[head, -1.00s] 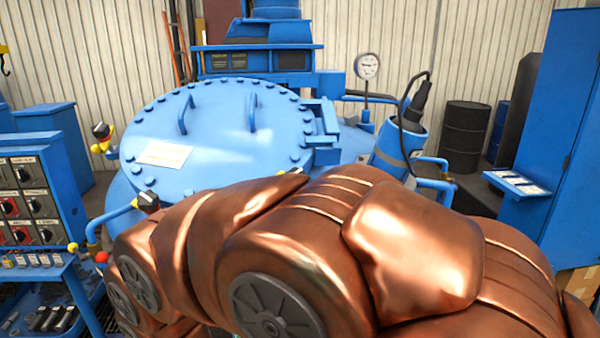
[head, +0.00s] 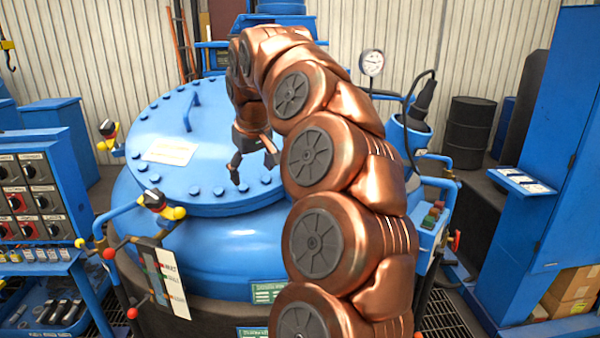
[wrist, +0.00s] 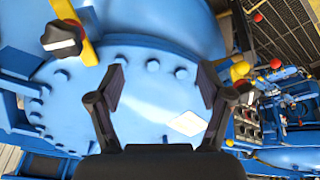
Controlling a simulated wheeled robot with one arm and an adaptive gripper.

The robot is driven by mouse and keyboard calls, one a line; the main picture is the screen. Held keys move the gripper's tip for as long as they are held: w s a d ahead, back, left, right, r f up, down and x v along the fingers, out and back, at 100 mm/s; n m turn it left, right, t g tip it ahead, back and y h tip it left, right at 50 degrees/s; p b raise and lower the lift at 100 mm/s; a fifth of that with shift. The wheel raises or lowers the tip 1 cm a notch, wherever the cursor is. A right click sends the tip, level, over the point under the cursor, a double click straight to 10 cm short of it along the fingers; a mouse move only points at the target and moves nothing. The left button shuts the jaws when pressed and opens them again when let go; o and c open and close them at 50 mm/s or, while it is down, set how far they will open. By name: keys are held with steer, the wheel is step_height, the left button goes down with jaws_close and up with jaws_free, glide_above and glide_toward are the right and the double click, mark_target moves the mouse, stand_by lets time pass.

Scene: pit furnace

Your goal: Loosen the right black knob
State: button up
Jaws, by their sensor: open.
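A black knob (wrist: 62,40) with a white mark and a yellow lever beside it shows at the upper left of the wrist view. I take it as the right knob; in the head view my arm seems to hide it. Another black knob (head: 153,199) with yellow ends stands at the lid's front left, and a further one (head: 107,128) stands at its back left. My gripper (head: 253,162) is open and empty above the front of the blue lid (head: 215,185). In the wrist view, its fingers (wrist: 160,75) are apart from the upper-left knob, which lies outside them.
The lid carries a rim of bolts, a white placard (head: 169,151) and a raised handle (head: 188,110). A switch cabinet (head: 30,195) stands at the left. A tall blue cabinet (head: 560,160) stands at the right, and a pressure gauge (head: 371,62) stands behind the furnace.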

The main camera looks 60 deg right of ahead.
steer(key=s+d+r+m+h, duration=0.1)
steer(key=s+d+m, duration=0.3)
steer(key=d, duration=0.8)
steer(key=shift+n+g, duration=0.3)
steer(key=shift+n, duration=0.2)
steer(key=shift+s+p+x, duration=0.2)
steer(key=shift+p+x, duration=0.3)
steer(key=shift+x, duration=0.65)
steer(key=shift+s+p+x, duration=0.15)
steer(key=shift+p+x, duration=0.4)
steer(key=shift+x, duration=0.65)
steer(key=shift+s+p+x, duration=0.2)
steer(key=shift+p+x, duration=0.3)
steer(key=shift+x, duration=0.65)
steer(key=shift+f, duration=0.15)
steer(key=c, duration=1.2)
steer(key=shift+o, duration=0.2)
steer(key=shift+f+b, duration=0.15)
steer(key=shift+b, duration=0.2)
